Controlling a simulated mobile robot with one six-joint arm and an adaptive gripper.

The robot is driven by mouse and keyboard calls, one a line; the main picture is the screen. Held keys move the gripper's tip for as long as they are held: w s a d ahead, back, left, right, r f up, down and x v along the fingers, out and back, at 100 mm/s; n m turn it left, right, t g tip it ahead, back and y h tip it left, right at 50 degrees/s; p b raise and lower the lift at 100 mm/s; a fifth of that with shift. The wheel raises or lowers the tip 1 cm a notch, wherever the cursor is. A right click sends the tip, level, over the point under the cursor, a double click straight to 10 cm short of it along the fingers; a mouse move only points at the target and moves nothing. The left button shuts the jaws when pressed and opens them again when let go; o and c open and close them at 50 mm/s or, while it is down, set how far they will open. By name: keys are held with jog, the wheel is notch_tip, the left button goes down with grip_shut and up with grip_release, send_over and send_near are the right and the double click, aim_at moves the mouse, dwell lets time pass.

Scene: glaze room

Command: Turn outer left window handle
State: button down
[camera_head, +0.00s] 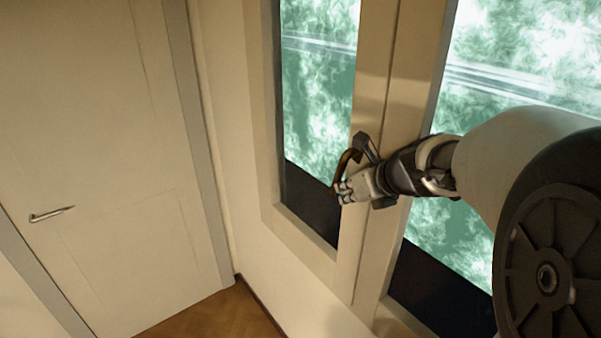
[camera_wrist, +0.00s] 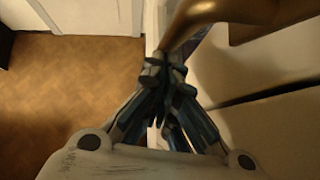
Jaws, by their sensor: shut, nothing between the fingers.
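The window handle (camera_head: 347,168) is a curved, bronze-brown lever on the frame of the left window. In the wrist view the handle (camera_wrist: 215,14) looks large and close at the top, in front of my fingertips. My gripper (camera_head: 346,191) is at the handle's lower end, with its fingers together. In the wrist view my gripper (camera_wrist: 165,72) is shut with nothing between the fingers, and its tips are right at the handle's edge. I cannot tell whether they touch it. My gripper hides part of the handle's mount in the head view.
A white door (camera_head: 90,130) with a metal lever handle (camera_head: 52,214) stands at the left. The left window pane (camera_head: 318,90) and right window pane (camera_head: 530,60) show blurred greenery. The wooden floor (camera_wrist: 70,95) is clear below.

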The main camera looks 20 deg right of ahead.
aim_at(332, 186)
jog(key=w+t+b, duration=0.1)
jog(key=b, duration=0.3)
jog(key=f+t+b, duration=0.1)
jog(key=b, duration=0.3)
jog(key=shift+w+a+f+t+y, duration=0.25)
jog(key=shift+w+t+y, duration=0.1)
jog(key=shift+t+y, duration=0.05)
jog(key=t+b, duration=0.1)
jog(key=b, duration=0.1)
jog(key=w+b, duration=0.1)
jog(key=w+t+b, duration=0.1)
jog(key=b, duration=0.1)
jog(key=shift+a+r+m+t+y+b, duration=0.25)
jog(key=shift+a+m+t+y+b, duration=0.05)
jog(key=shift+a+y, duration=0.1)
jog(key=w+a+r+p, duration=0.1)
jog(key=w+r+p, duration=0.1)
jog(key=w+r, duration=0.2)
jog(key=shift+w+a, duration=0.4)
jog(key=shift+w+r+p, duration=0.1)
jog(key=shift+r+p, duration=0.4)
jog(key=shift+r, duration=0.05)
jog(key=shift+f, duration=0.1)
